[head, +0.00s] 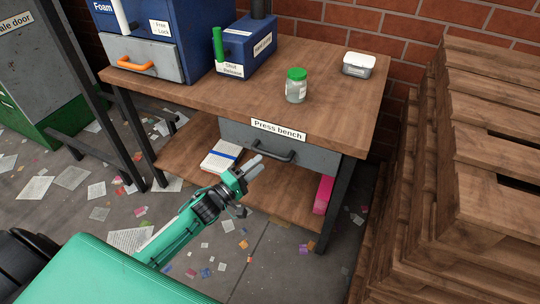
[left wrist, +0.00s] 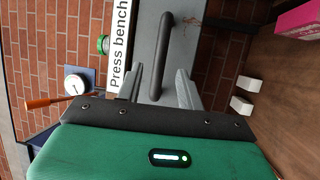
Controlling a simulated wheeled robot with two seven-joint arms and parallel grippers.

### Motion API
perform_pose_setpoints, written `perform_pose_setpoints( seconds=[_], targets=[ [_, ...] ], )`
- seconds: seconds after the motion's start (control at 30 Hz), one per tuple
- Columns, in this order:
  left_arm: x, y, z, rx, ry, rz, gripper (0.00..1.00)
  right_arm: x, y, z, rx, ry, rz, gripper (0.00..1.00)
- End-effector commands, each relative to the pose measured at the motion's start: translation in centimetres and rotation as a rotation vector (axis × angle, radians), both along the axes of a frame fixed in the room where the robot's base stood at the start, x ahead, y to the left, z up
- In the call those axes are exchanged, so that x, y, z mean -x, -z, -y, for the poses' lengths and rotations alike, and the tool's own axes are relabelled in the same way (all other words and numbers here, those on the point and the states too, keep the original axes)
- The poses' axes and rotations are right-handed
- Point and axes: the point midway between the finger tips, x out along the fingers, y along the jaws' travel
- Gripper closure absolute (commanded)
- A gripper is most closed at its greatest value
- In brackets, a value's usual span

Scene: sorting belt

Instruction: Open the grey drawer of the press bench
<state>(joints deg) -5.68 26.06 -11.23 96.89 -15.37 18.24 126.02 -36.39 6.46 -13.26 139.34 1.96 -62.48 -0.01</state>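The press bench (head: 245,85) has a grey drawer (head: 320,156) under its top, below a "Press bench" label. The drawer front is about flush with the bench and looks shut. Its dark bar handle (head: 288,156) also shows in the left wrist view (left wrist: 161,50). My left gripper (head: 257,163) is in front of the drawer near the left end of the handle. In the left wrist view its two grey fingers (left wrist: 158,88) are apart, with the near end of the handle between them and gaps on both sides. My right gripper is not in view.
A jar with a green lid (head: 296,86), a small white-lidded tub (head: 358,64) and blue machines (head: 245,46) stand on the bench. A book (head: 221,157) and a pink box (head: 323,194) are on the lower shelf. Stacked wooden pallets (head: 470,170) crowd the right side. Paper scraps litter the floor.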

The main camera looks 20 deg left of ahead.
Motion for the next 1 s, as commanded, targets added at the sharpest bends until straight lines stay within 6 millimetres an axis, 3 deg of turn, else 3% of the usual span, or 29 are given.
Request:
perform_pose_setpoints(
  seconds=[0.3, 0.8, 1.0],
  targets=[
    [-4.4, -0.8, 2.0, 0.0, 0.0, 0.001, 0.62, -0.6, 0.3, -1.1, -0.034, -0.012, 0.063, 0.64],
    [-5.5, -1.0, 2.6, 0.0, 0.0, -0.001, 0.62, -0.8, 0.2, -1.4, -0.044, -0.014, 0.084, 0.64],
    [-5.5, -1.0, 2.6, 0.0, 0.0, -0.001, 1.0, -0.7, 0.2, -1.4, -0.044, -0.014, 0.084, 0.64]
  ],
)
